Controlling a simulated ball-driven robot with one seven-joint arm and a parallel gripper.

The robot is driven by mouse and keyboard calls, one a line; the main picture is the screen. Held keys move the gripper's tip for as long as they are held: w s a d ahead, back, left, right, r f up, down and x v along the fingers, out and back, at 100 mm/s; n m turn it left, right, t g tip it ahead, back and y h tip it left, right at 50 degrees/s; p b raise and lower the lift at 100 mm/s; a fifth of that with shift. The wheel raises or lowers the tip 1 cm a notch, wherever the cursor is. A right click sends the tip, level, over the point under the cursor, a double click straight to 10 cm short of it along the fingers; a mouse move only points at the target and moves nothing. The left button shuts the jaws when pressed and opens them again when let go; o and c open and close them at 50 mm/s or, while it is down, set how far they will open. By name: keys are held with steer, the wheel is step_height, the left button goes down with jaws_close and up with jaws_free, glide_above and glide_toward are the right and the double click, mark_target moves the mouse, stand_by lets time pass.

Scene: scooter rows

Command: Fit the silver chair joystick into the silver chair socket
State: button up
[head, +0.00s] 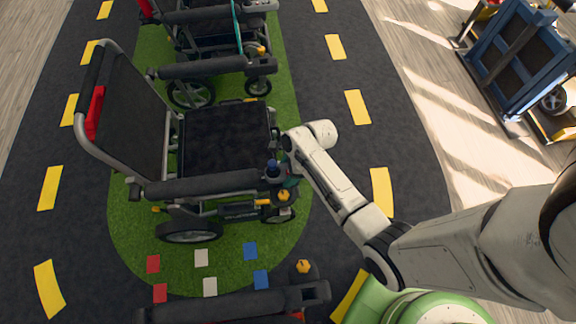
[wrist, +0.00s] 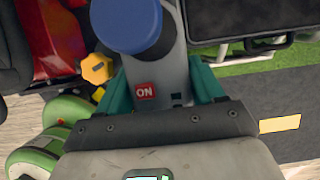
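The silver chair (head: 228,140) stands in the middle of the head view, with a dark seat and a silver tube frame. The joystick shows there as a small blue knob (head: 272,165) at the front end of the chair's near armrest. In the wrist view the joystick (wrist: 160,75) is a grey body with a round blue knob and a red ON label. My gripper (wrist: 162,88) has teal fingers closed on both sides of the grey body; it also shows in the head view (head: 284,172). The socket is not clearly visible, and I cannot tell whether the joystick is seated.
An orange-yellow knob (head: 283,195) sits just below the armrest front. Another chair's armrest (head: 240,303) lies along the bottom edge with its own yellow knob (head: 303,266). Another chair (head: 215,45) stands behind. Dark road right of the grass is clear; a blue folded frame (head: 515,55) stands far right.

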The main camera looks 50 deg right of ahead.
steer(key=o, duration=0.4)
steer(key=shift+s, duration=0.1)
steer(key=shift+o, duration=0.2)
steer(key=p+v, duration=0.1)
steer(key=v, duration=0.9)
steer(key=shift+d+r, duration=0.15)
steer(key=shift+r, duration=0.25)
steer(key=shift+s, duration=0.1)
steer(key=shift+s+a+n, duration=0.2)
steer(key=shift+a+n, duration=0.05)
steer(key=shift+n, duration=0.25)
steer(key=s+a+r+n+g+h, duration=0.1)
steer(key=s+a+r+n, duration=0.2)
steer(key=n, duration=0.9)
steer(key=s+a+r+n+g+h, duration=0.1)
steer(key=s+a+r+n, duration=0.3)
steer(key=s+n, duration=0.5)
steer(key=a+n+h, duration=0.1)
steer(key=n, duration=0.3)
steer(key=shift+a+r, duration=0.25)
steer(key=shift+a, duration=0.1)
